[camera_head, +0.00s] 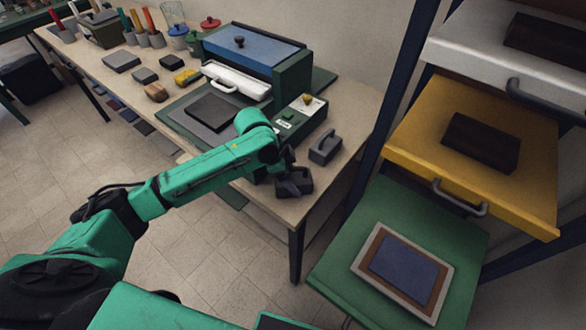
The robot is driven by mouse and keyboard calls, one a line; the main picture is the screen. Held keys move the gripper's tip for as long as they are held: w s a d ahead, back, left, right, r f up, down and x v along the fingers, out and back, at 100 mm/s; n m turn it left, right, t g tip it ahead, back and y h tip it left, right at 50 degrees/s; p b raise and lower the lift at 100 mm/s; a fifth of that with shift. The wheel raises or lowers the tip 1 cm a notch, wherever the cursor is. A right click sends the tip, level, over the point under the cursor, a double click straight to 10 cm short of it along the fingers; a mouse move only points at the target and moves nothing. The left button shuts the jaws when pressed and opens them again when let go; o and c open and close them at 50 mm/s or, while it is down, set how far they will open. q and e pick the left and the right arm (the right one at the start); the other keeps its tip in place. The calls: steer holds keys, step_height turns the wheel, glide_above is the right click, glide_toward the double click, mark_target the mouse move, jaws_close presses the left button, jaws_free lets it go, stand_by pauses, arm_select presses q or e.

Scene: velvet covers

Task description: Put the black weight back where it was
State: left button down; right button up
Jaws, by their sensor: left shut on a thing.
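My left gripper (288,167) is shut on the black weight (297,186), a dark block gripped from above. The weight is at the front right corner of the workbench (346,112). I cannot tell whether it touches the bench top. The fingers hide part of its top. A similar grey weight with a handle (325,148) stands on the bench just behind and to the right, apart from it. My right gripper is not in view.
A press with a blue lid (254,48), a control box (300,118) and a dark pad (210,112) sit behind my left arm. On the right, a yellow drawer (416,125) holds a dark block (480,143); a green drawer (345,250) below holds a framed blue panel (408,265).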

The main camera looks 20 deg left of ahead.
arm_select(q)
steer(key=shift+w+d+r, duration=0.1)
jaws_free()
steer(key=shift+s, duration=0.2)
steer(key=v, duration=1.2)
steer(key=shift+b, duration=0.4)
